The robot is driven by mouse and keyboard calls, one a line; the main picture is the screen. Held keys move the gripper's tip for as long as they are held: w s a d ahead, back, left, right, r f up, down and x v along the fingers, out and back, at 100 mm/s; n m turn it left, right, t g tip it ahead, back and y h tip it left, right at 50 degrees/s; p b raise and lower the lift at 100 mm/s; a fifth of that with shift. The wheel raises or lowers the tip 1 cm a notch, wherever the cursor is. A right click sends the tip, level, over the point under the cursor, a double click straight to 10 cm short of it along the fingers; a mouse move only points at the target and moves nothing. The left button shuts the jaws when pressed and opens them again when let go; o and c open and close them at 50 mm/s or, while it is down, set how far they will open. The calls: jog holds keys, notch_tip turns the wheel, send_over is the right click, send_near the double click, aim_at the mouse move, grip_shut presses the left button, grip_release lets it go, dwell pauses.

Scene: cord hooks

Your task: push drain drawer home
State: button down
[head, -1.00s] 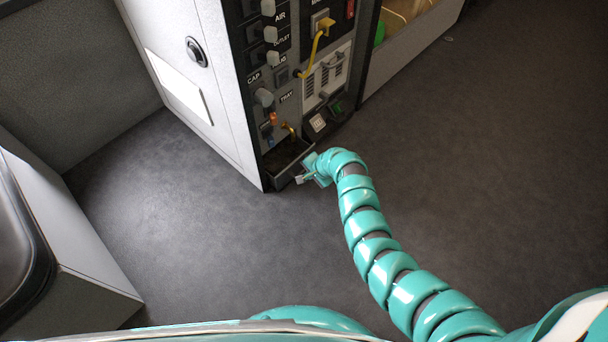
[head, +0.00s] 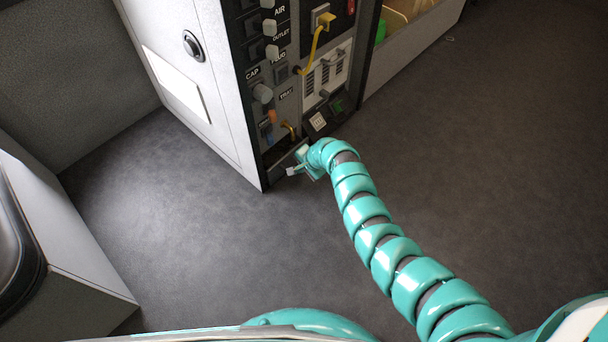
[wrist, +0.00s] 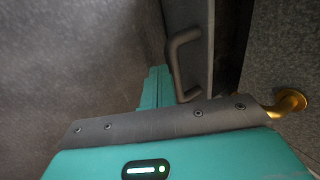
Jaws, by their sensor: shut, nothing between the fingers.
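The drain drawer (head: 275,175) is the low dark drawer at the bottom of the cabinet front in the head view. My gripper (head: 290,171) is shut and empty, right at the drawer front. In the wrist view, the drawer front (wrist: 199,18) with its dark bar handle (wrist: 174,62) stands just beyond my gripper fingers (wrist: 156,84). A dark gap shows behind the front there. The fingers are close beside the handle; I cannot tell whether they touch.
The cabinet (head: 196,100) carries knobs, labels and a yellow cord (head: 313,50) above the drawer. A brass spout (wrist: 289,103) is close on the right in the wrist view. Open grey floor (head: 480,190) lies right. A pale unit (head: 70,250) stands lower left.

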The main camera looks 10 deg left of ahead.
aim_at(286, 156)
jog(key=shift+w+a+b, duration=0.65)
jog(key=shift+a+b, duration=0.25)
jog(key=shift+b, duration=0.4)
jog(key=shift+w+a+b, duration=0.65)
jog(key=shift+a+b, duration=0.2)
jog(key=shift+b, duration=0.4)
jog(key=shift+w+a+b, duration=0.15)
jog(key=shift+a+b, duration=0.2)
jog(key=shift+b, duration=0.05)
jog(key=shift+r, duration=0.2)
jog(key=shift+d+r+p, duration=0.15)
jog(key=shift+r+p, duration=1.75)
jog(key=shift+p, duration=0.45)
jog(key=p+v, duration=0.4)
jog(key=p, duration=0.2)
jog(key=shift+r, duration=0.25)
jog(key=shift+d+r+p, duration=0.15)
jog(key=shift+r+p, duration=0.05)
jog(key=shift+p, duration=0.4)
jog(key=shift+d, duration=0.1)
jog(key=shift+f, duration=0.1)
